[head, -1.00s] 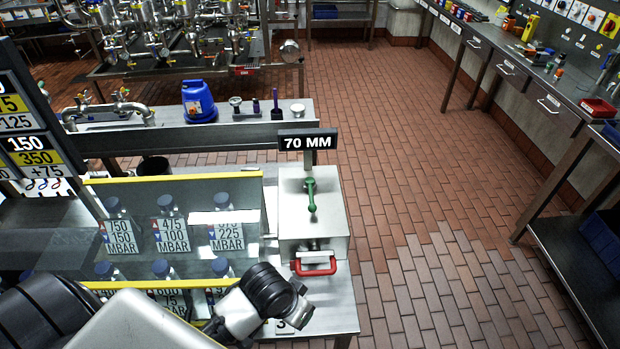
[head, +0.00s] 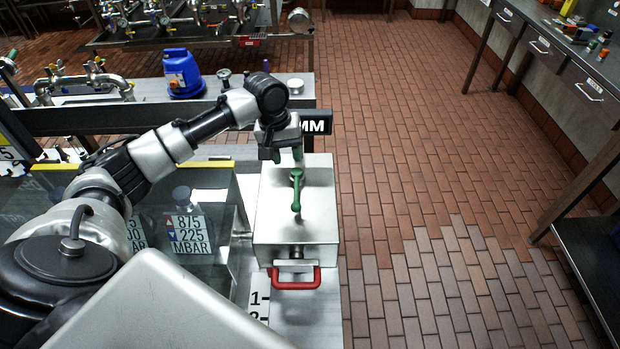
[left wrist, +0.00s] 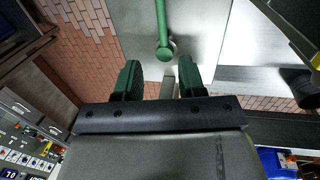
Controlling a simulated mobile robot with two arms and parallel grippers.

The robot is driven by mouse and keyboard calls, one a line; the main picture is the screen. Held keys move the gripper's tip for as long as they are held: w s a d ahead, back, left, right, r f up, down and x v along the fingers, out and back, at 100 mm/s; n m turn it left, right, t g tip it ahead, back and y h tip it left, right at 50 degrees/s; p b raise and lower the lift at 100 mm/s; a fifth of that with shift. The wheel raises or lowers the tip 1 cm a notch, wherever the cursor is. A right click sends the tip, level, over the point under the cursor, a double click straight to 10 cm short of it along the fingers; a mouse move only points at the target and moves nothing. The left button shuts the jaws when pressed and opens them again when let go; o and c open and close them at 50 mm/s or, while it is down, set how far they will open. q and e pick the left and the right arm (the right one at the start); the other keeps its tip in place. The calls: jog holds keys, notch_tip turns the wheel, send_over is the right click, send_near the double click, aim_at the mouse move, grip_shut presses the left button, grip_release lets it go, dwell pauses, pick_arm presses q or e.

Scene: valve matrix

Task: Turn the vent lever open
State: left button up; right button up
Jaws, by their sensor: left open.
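A green lever (head: 296,190) stands on top of a pale metal box (head: 320,225), its arm pointing toward the near side. My left gripper (head: 284,156) is over the far part of the box, just beyond the lever, fingers pointing down. In the left wrist view, the green fingers (left wrist: 160,82) are spread apart and empty. The lever's rounded end (left wrist: 165,50) shows ahead of the gap between them, not gripped. A red handle (head: 297,283) sits on a pipe at the box's near side. My right gripper is out of view.
A black sign (head: 317,122) is behind the gripper, partly hidden. Open tiled floor (head: 420,180) lies to the right.

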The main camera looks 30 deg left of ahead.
aim_at(296, 186)
pick_arm(q)
jog(key=f, duration=0.2)
jog(key=f+p, duration=0.1)
jog(key=f, duration=0.2)
jog(key=d+f, duration=0.1)
jog(key=f, duration=0.1)
jog(key=shift+d+f+p, duration=0.1)
jog(key=shift+f+p, duration=0.1)
jog(key=shift+p, duration=0.1)
jog(key=shift+w+d+f, duration=0.1)
jog(key=shift+d+f, duration=0.1)
jog(key=shift+f, duration=1.05)
jog(key=shift+c, duration=0.4)
jog(key=c, duration=0.5)
grip_shut()
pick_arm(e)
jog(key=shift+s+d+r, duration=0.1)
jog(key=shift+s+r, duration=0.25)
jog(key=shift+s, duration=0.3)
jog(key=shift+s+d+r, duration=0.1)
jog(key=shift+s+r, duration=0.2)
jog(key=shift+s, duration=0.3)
